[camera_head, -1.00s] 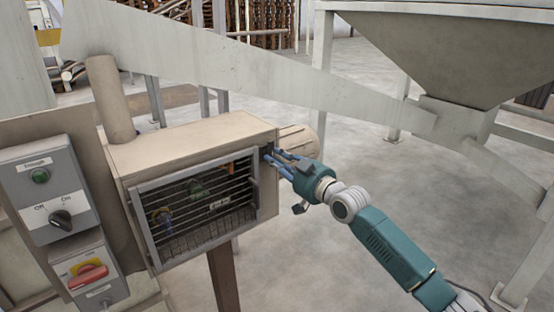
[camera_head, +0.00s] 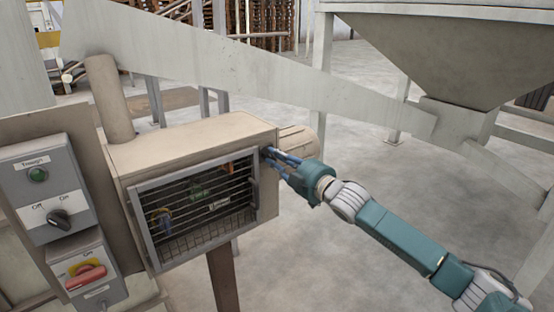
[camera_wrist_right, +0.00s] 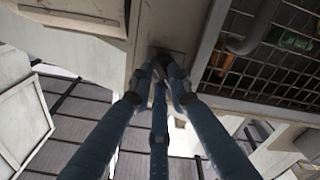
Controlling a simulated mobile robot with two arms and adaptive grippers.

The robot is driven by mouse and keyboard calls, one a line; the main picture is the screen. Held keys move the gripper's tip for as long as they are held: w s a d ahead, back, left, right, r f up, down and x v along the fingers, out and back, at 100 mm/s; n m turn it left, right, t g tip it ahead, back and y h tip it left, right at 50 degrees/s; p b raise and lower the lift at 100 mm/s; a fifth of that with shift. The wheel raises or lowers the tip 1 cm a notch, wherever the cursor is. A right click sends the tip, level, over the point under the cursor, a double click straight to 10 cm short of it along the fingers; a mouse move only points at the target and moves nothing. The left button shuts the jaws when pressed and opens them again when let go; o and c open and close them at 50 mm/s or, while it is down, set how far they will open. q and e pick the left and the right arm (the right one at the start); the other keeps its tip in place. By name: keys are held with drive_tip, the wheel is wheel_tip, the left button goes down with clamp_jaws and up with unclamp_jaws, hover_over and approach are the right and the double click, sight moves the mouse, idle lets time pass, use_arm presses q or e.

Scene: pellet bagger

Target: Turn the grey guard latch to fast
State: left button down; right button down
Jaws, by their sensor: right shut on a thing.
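The guard is a grey-framed wire grille (camera_head: 200,212) on the front of a beige box, and it lies closed against the box. My right gripper (camera_head: 269,153) is at the box's upper right front corner, beside the grille frame. Its blue fingers are shut on the small latch there, which they almost wholly hide. In the right wrist view the fingers (camera_wrist_right: 160,72) meet at a dark piece on the beige face, next to the grille (camera_wrist_right: 270,60). The latch's angle cannot be made out. My left gripper is not in view.
A grey control box (camera_head: 48,190) with a green lamp and black knob stands at the left. Below it is a red switch (camera_head: 86,276). A beige motor (camera_head: 300,140) sits behind the box. A hopper (camera_head: 450,50) stands at the right; the floor between is clear.

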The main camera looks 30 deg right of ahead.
drive_tip(key=shift+a+n, duration=0.2)
drive_tip(key=shift+n, duration=4.7)
drive_tip(key=c, duration=1.6)
unclamp_jaws()
drive_tip(key=shift+c, duration=0.2)
drive_tip(key=shift+s+f, duration=0.1)
drive_tip(key=shift+s, duration=0.55)
drive_tip(key=s, duration=1)
drive_tip(key=shift+s+d, duration=0.35)
drive_tip(key=shift+d, duration=0.1)
